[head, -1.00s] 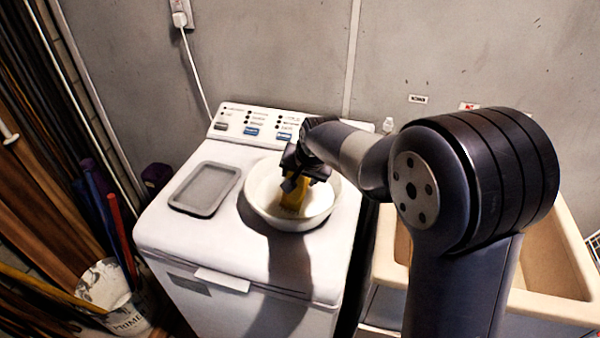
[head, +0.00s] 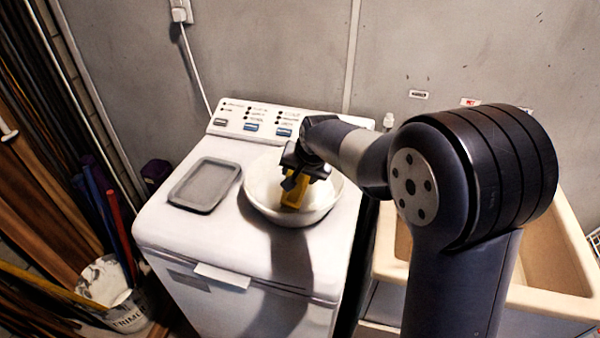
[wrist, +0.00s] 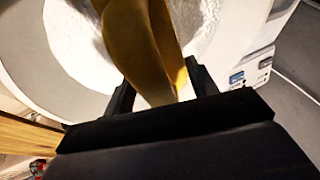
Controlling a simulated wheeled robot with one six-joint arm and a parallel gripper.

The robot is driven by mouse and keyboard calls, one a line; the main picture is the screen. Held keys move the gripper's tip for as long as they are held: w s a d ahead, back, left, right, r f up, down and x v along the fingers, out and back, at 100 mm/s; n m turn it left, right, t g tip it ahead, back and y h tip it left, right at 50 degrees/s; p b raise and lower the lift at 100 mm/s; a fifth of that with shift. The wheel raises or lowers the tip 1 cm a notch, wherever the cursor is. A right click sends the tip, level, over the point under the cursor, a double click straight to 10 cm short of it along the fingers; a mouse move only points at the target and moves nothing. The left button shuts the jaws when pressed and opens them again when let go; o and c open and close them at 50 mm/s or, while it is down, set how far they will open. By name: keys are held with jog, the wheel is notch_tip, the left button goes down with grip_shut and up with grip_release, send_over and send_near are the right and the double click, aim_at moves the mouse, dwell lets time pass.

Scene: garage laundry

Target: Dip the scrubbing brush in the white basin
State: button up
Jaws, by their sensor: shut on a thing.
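The scrubbing brush (head: 295,190) is yellow and held in my gripper (head: 301,172), which is shut on it. The brush points down inside the white basin (head: 262,212), a round bowl on top of the white washing machine. In the wrist view the yellow brush (wrist: 140,45) sits between the fingers of my gripper (wrist: 158,88), with the basin (wrist: 230,25) behind it. The brush's lower end is inside the rim; I cannot tell whether it touches the bottom.
A grey tray (head: 203,186) lies on the washing machine (head: 180,240) left of the basin. A beige sink (head: 545,260) stands to the right, partly behind my arm. A bucket (head: 125,312) and leaning boards are at the left. The front of the machine top is clear.

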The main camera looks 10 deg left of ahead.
dwell(0.5)
notch_tip(320, 180, up, 11)
jog(key=p, duration=0.8)
